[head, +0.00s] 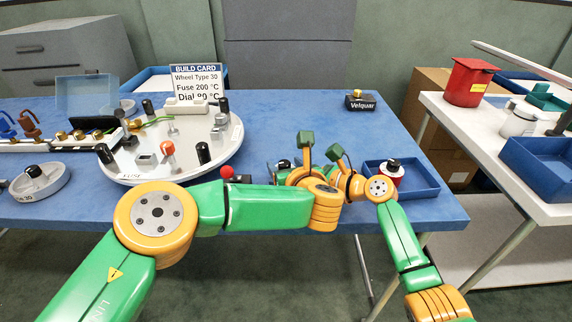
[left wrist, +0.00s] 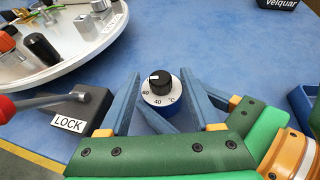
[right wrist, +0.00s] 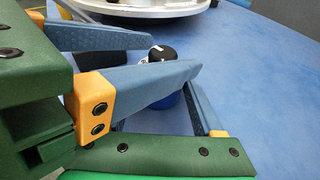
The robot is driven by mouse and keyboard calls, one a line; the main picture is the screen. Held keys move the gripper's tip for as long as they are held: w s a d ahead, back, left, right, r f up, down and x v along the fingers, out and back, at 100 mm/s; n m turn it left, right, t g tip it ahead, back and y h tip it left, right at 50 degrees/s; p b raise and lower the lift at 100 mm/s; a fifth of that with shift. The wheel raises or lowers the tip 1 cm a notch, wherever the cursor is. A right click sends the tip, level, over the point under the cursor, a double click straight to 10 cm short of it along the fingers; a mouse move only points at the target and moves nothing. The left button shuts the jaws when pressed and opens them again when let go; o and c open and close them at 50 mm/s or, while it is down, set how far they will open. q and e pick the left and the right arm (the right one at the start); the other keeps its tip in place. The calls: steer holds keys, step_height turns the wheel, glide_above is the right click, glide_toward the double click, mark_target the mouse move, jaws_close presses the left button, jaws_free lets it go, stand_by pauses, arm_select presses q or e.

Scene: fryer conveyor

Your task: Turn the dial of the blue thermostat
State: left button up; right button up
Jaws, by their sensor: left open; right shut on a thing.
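The blue thermostat (left wrist: 160,86) stands on the blue table. It has a black knob with a white mark and a white scale with numbers such as 40 and 60 and °C. My left gripper (left wrist: 160,76) is open, with one finger on each side of the knob. My right gripper (right wrist: 165,100) comes in from the right below and is shut on the thermostat's blue body. In the right wrist view the left gripper's fingers partly hide the thermostat (right wrist: 162,54). In the head view my arms hide most of it.
A black LOCK block (left wrist: 78,106) with a red-ended lever stands close left. Behind it is a round white plate (head: 225,150) with several parts. A build card (head: 196,83) reads Wheel Type 30, Fuse 200 °C, Dial 80 or 90 °C, partly covered. A blue tray (head: 428,186) lies right.

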arm_select(q)
jaws_close()
steer(key=shift+a+h, duration=0.1)
steer(key=shift+h, duration=0.2)
steer(key=shift+a+f+m+h, duration=0.15)
steer(key=shift+m+h, duration=0.85)
steer(key=m+h, duration=0.2)
steer(key=shift+s+f+h, duration=0.15)
steer(key=shift+s+h, duration=0.05)
steer(key=shift+h, duration=0.2)
steer(key=shift+w+a+m+g+h, duration=0.1)
steer(key=shift+a+m+g+h, duration=0.05)
steer(key=shift+m+h, duration=0.65)
steer(key=shift+w+a+m+g+h, duration=0.1)
steer(key=shift+m+g+h, duration=0.05)
steer(key=shift+m+h, duration=0.6)
arm_select(e)
steer(key=shift+r, duration=0.1)
arm_select(q)
steer(key=shift+r+m, duration=0.2)
steer(key=shift+m, duration=0.05)
